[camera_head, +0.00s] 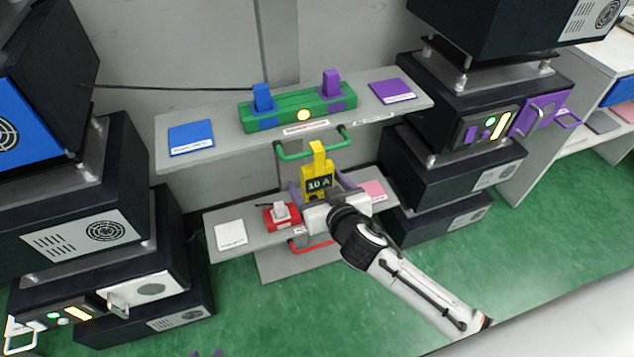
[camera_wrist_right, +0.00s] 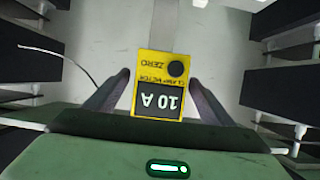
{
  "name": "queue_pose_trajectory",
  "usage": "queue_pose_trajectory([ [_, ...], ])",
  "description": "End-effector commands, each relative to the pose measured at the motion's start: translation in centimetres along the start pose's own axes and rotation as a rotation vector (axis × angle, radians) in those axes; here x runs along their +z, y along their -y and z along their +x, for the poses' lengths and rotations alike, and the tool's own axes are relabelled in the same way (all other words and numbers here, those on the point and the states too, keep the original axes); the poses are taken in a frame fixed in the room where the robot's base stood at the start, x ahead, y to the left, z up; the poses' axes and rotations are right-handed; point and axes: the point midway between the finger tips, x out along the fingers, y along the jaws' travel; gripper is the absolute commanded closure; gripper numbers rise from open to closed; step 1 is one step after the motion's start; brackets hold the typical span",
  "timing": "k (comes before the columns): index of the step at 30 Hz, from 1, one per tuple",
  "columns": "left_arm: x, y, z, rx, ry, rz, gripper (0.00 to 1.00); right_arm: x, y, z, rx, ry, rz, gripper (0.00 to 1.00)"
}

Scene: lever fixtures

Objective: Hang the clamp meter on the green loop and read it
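The yellow clamp meter (camera_head: 316,180) hangs upright, with its top at the green loop (camera_head: 292,153) on the upper shelf's front edge. Its dark display reads 10 A; in the right wrist view the meter (camera_wrist_right: 145,66) appears upside down with the same reading. My right gripper (camera_wrist_right: 158,76) has a finger on each side of the meter. The fingers look spread, with a thin gap at least on one side. In the head view the right wrist hides the meter's lower end.
A green block (camera_head: 290,110) with upright blue and purple levers and a lit lamp stands on the upper shelf (camera_head: 222,125). The lower shelf holds a red block (camera_head: 272,222) with a white lever; a red loop (camera_head: 318,247) is below. Dark equipment stacks flank both sides.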

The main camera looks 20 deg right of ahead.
Motion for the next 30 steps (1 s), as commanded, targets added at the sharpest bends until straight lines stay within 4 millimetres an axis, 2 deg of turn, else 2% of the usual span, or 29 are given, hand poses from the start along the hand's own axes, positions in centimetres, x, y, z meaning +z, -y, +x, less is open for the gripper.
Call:
queue_pose_trajectory([
  [5, -0.1, 0.1, 0.0, -0.002, -0.003, -0.001, 0.69, 0.1, 0.0, -0.2, 0.0, 0.003, 0.0, 0.24],
  [8, -0.3, 0.1, -0.1, -0.003, -0.004, -0.001, 0.69, 0.2, 0.0, -1.1, -0.001, 0.003, 0.002, 0.24],
  [21, -0.5, 0.3, -0.3, -0.005, -0.006, -0.004, 0.69, 0.1, 0.0, -9.0, 0.0, 0.003, 0.001, 0.24],
  [25, -0.5, 0.3, -0.3, -0.006, -0.005, -0.004, 0.69, 0.1, 0.0, -10.1, 0.001, 0.001, 0.001, 0.24],
  [30, -0.4, 0.3, -0.3, -0.006, -0.004, -0.004, 0.69, 0.4, 0.0, -10.4, -0.001, 0.008, -0.002, 0.24],
])
